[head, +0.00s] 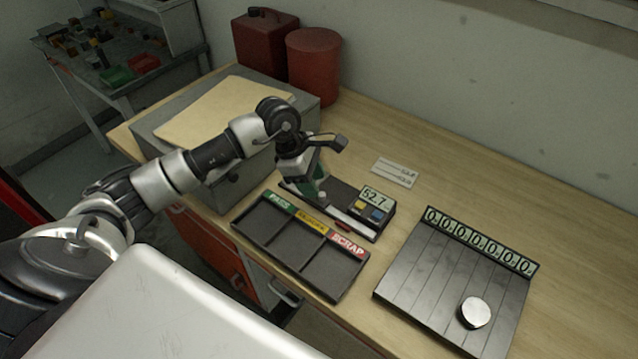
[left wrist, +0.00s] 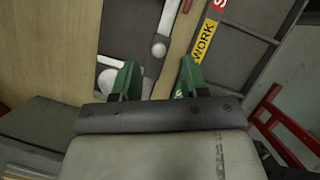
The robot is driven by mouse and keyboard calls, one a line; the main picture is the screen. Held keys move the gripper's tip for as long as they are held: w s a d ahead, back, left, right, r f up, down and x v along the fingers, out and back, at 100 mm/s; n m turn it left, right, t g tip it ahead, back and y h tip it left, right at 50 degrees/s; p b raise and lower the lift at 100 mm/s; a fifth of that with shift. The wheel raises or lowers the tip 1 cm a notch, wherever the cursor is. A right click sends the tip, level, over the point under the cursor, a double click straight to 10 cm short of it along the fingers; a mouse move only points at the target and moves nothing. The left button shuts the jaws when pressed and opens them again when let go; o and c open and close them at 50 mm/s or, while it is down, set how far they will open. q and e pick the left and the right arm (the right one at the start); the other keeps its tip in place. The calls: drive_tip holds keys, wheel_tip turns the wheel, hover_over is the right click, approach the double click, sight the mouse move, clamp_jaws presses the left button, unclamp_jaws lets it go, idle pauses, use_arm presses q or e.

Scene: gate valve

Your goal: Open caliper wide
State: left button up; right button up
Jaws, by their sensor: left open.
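The caliper (head: 352,222) lies on the wooden bench, a dark base with a pale rail, coloured buttons and a display (head: 377,200) reading about 52.7. My left gripper (head: 312,195) is above its left end, green fingers pointing down. In the left wrist view the gripper (left wrist: 160,78) is open, with a metal bar and round white knob (left wrist: 159,48) of the caliper showing ahead of and between the fingertips. A second rounded pale part (left wrist: 108,82) shows beside the left finger. I cannot tell whether a finger touches anything. My right gripper is not in view.
A sorting tray (head: 300,262) labelled PASS, SCRAP and a yellow middle label lies in front. A black grooved board (head: 440,275) with a row of zero displays holds a metal disc (head: 474,312). A grey box (head: 170,130) and red containers (head: 314,55) stand behind.

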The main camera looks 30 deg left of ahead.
use_arm(q)
drive_tip(key=x, duration=0.3)
drive_tip(key=shift+f+p, duration=0.2)
drive_tip(key=shift+p, duration=0.15)
drive_tip(key=shift+w+d+f, duration=0.1)
drive_tip(key=shift+c, duration=1)
drive_tip(key=c, duration=0.5)
clamp_jaws()
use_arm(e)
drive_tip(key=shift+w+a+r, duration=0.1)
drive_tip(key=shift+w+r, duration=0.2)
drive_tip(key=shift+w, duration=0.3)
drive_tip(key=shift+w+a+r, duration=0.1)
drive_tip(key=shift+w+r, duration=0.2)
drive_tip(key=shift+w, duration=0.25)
